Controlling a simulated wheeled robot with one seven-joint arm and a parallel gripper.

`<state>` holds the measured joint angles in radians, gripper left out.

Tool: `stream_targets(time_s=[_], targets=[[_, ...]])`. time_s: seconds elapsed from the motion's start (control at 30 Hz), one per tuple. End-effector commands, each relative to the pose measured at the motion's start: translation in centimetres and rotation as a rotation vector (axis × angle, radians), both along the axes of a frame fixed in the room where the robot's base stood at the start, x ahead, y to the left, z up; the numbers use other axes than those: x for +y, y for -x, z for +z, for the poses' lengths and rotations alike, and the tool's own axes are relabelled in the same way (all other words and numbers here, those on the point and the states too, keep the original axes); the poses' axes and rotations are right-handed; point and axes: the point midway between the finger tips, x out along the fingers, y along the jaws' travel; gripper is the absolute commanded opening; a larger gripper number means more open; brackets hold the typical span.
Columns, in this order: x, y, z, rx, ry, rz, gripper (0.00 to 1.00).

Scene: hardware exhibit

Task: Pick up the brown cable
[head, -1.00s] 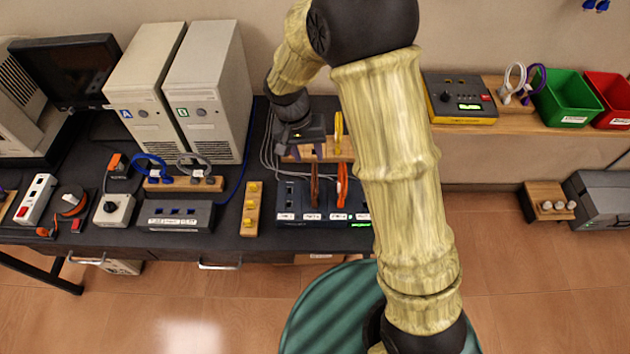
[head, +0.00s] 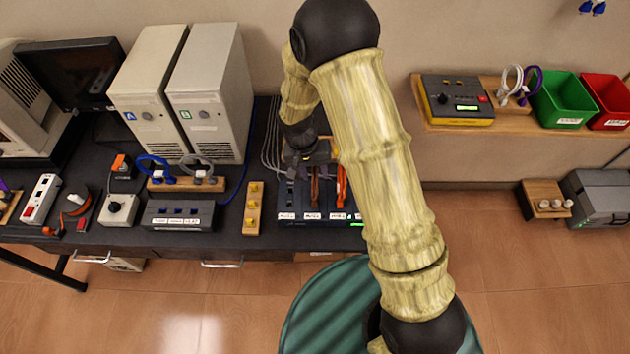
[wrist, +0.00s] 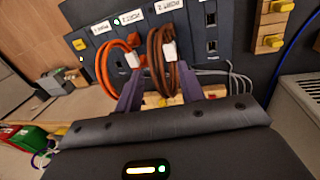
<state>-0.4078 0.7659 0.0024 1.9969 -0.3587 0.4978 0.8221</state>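The brown cable (head: 314,190) is looped at the front of a dark port box (head: 287,203) on the bench. In the wrist view the brown cable (wrist: 154,50) has a white plug at its port, and its loop hangs between my two fingers. My gripper (wrist: 160,92) is open, with one purple finger on each side of the cable's lower loop. I cannot tell whether either finger touches it. In the head view my gripper (head: 312,163) is just behind and above the cable, partly hidden by my wrist.
An orange cable (wrist: 103,68) is looped close beside the brown one, near my left finger; it also shows in the head view (head: 342,188). A wooden block with yellow knobs (head: 253,210) stands left of the port box. Two computer towers (head: 209,100) stand behind left.

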Motion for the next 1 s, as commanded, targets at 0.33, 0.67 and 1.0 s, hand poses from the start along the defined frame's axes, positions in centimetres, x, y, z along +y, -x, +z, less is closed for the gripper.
stream_targets(time_s=[0.33,0.67,1.0], targets=[[-0.18,0.03,-1.15,-0.001,-0.001,0.002,0.39],[-0.17,0.03,-1.13,-0.001,-0.001,0.001,0.39],[-0.17,0.02,-1.11,-0.001,-0.001,0.001,0.0]])
